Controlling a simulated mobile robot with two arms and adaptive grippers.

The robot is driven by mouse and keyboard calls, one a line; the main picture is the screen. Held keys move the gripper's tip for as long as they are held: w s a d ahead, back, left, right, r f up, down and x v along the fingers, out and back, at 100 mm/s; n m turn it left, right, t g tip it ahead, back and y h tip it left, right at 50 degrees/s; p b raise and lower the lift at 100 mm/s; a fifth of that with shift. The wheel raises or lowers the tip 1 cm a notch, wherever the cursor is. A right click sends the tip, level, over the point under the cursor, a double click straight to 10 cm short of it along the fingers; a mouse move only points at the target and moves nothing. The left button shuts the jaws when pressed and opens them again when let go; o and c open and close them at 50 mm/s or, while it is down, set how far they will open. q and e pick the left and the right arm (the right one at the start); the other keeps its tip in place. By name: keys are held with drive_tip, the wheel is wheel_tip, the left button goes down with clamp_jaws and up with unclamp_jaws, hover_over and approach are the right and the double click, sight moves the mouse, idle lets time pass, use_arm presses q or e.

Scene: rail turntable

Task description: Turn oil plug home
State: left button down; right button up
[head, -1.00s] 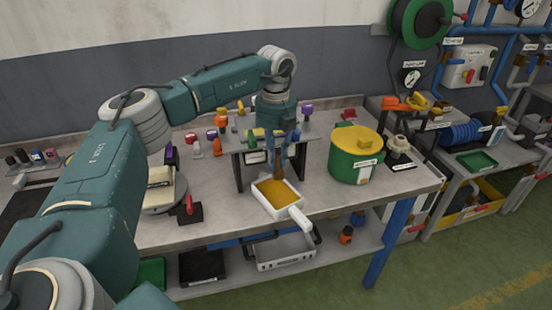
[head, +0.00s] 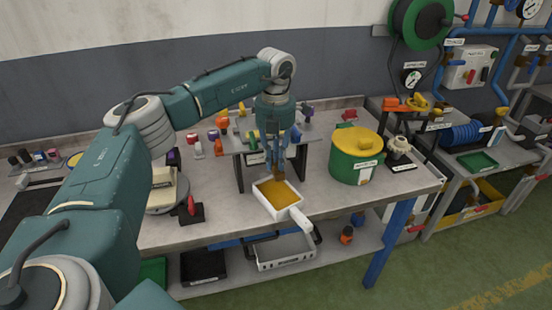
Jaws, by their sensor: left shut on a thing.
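My left gripper (head: 279,168) points straight down in front of the small raised grey stand (head: 238,172) on the bench. It is shut on a small brown part (head: 279,177), which looks like the oil plug; the fingers cover most of it. Just below and in front is a white pan (head: 298,215) with a white handle, holding amber oil (head: 277,192). I cannot tell whether the brown part touches anything behind or below it. My right gripper is not in view.
A green pot with a yellow lid (head: 357,156) stands to the right of the pan. A red-handled block (head: 191,211) and a scale-like device (head: 166,192) stand to the left. Several small coloured parts crowd the stand. Bare bench (head: 322,190) shows between pan and pot.

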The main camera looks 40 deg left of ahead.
use_arm(q)
drive_tip(key=m, duration=0.3)
drive_tip(key=shift+w+a+r+m, duration=0.1)
drive_tip(key=shift+w+a+m, duration=0.05)
drive_tip(key=shift+m, duration=0.15)
drive_tip(key=shift+w+m+p, duration=0.15)
drive_tip(key=shift+m+p, duration=0.2)
drive_tip(key=shift+m, duration=1.35)
drive_tip(key=c, duration=1.9)
unclamp_jaws()
drive_tip(key=shift+o, duration=0.2)
drive_tip(key=shift+r, duration=0.1)
wheel_tip(320, 180, up, 12)
